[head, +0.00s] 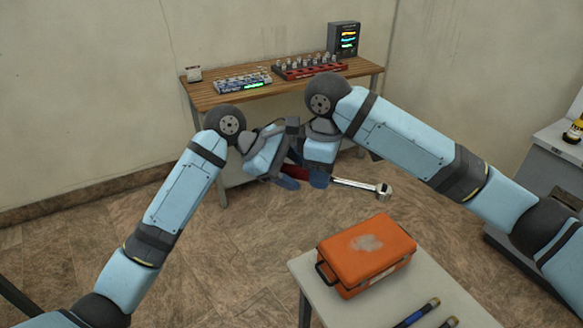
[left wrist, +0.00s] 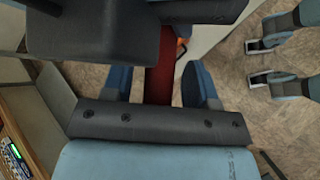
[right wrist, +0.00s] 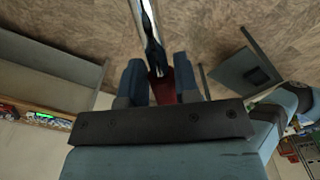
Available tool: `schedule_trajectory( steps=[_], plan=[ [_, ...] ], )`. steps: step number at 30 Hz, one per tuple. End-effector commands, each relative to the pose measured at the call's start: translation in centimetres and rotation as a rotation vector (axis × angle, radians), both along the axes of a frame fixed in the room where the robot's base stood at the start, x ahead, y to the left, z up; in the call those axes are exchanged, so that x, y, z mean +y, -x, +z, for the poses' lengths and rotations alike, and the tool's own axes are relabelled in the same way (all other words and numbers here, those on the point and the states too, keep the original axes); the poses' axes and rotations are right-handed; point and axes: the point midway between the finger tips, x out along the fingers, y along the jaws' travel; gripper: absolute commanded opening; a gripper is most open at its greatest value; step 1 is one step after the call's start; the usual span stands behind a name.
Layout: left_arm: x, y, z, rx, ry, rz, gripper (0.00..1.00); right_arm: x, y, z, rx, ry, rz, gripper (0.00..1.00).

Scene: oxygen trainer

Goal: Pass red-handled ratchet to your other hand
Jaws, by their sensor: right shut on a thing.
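The ratchet has a red handle (head: 296,171) and a shiny metal shaft and head (head: 357,185) that points right in the head view. My right gripper (right wrist: 160,84) is shut on the ratchet; in the right wrist view the red handle (right wrist: 162,88) lies between its blue fingers and the metal shaft (right wrist: 150,35) runs away from them. My left gripper (left wrist: 160,88) is open beside it; in the left wrist view the red handle (left wrist: 159,82) lies between its fingers with a gap on each side. In the head view, the fingers partly hide the handle.
An orange toolbox (head: 367,252) stands on a pale table (head: 310,278) in front, with two dark blue-banded tools (head: 417,312) beside it. A wooden bench (head: 215,96) against the wall carries racks and a lit monitor (head: 343,39). The grippers are close together in front of the bench.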

Motion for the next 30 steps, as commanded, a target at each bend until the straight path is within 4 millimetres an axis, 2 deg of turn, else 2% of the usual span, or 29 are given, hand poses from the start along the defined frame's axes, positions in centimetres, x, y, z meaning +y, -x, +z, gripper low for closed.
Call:
schedule_trajectory(
  steps=[1, 6, 7, 8, 9, 12, 20, 23, 26, 30],
  plan=[
    [-0.1, 0.1, -0.2, 0.003, -0.001, -0.002, 0.41, 0.2, 0.0, 0.3, -0.004, -0.007, 0.005, 0.00],
    [-0.1, 0.1, -0.2, 0.004, -0.002, -0.003, 0.02, 0.3, 0.1, 0.3, -0.004, -0.008, 0.006, 0.00],
    [-0.1, 0.1, -0.2, 0.004, -0.002, -0.003, 0.00, 0.3, 0.1, 0.4, -0.005, -0.009, 0.006, 0.00],
    [-0.1, 0.1, -0.1, 0.004, 0.000, -0.003, 0.00, 0.3, 0.1, 0.4, -0.005, -0.009, 0.006, 0.31],
    [-0.1, 0.1, -0.1, 0.004, 0.000, -0.003, 0.00, 0.3, 0.1, 0.4, -0.005, -0.009, 0.007, 0.40],
    [-0.1, 0.1, -0.1, 0.002, 0.000, -0.003, 0.00, 0.2, 0.1, 0.3, -0.004, -0.007, 0.005, 0.59],
    [-0.1, 0.0, 0.0, 0.001, 0.000, -0.001, 0.00, 0.2, 0.0, 0.3, -0.002, -0.005, 0.003, 0.59],
    [-0.1, 0.0, 0.0, 0.001, 0.000, -0.001, 0.00, 0.2, 0.0, 0.9, -0.004, -0.005, 0.003, 0.59],
    [0.0, 0.0, 0.0, 0.001, 0.000, -0.001, 0.00, 0.2, 0.0, 2.2, -0.005, -0.005, 0.003, 0.59],
    [0.0, 0.0, 0.0, 0.001, 0.000, -0.001, 0.00, 0.2, 0.0, 5.2, -0.006, -0.006, 0.004, 0.59]
  ],
)
